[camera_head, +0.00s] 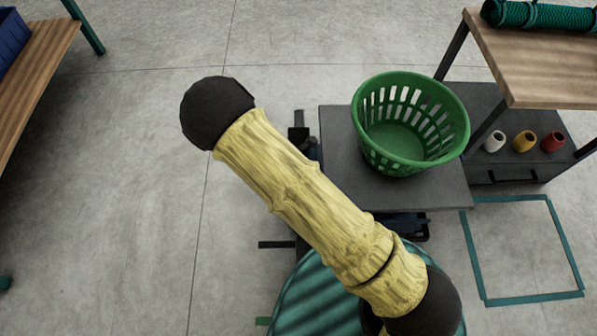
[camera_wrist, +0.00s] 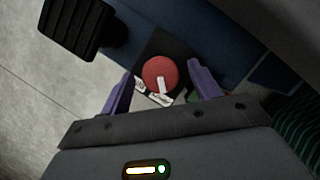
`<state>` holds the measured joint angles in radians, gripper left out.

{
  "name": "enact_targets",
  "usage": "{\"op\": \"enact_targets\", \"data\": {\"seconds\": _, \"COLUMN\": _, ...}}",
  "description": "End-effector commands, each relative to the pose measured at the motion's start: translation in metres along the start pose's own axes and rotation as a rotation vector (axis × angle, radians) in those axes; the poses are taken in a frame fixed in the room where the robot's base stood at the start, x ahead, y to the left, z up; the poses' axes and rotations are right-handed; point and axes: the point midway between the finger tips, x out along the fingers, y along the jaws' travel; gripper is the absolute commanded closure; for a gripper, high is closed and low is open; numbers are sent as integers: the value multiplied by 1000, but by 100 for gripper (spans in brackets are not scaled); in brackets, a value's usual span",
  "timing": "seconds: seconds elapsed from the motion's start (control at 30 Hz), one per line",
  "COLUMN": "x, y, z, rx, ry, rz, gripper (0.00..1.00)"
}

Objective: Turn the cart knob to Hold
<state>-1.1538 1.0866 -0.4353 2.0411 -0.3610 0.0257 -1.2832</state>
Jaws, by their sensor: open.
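The red round knob (camera_wrist: 160,74) shows in the wrist view on a dark square plate, on a blue side panel. A white pointer on it points down in the picture. Small white labels (camera_wrist: 160,99) lie just below it; their words are too small to read. My gripper (camera_wrist: 160,68) is open, its two purple fingers on either side of the knob in the picture. I cannot tell whether they touch it. In the head view the dark grey cart (camera_head: 343,165) stands behind my arm; the knob and gripper are hidden there.
A green basket (camera_head: 392,160) stands on the cart. A black ribbed block (camera_wrist: 74,27) juts out near the knob. A wooden table (camera_head: 550,70) with a green roll is at the right, with several spools below. Another wooden bench (camera_head: 35,60) is at the left. The floor left of my arm is clear.

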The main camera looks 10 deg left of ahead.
Motion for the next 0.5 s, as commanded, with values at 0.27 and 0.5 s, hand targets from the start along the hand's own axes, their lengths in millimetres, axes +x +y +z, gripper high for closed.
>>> {"op": "enact_targets", "data": {"seconds": 0.27, "x": 2, "y": 0, "z": 1, "rx": 1, "ry": 0, "rz": -1, "gripper": 38}}
{"op": "enact_targets", "data": {"seconds": 0.5, "x": 2, "y": 0, "z": 0, "rx": 0, "ry": 0, "rz": -1, "gripper": 81}}
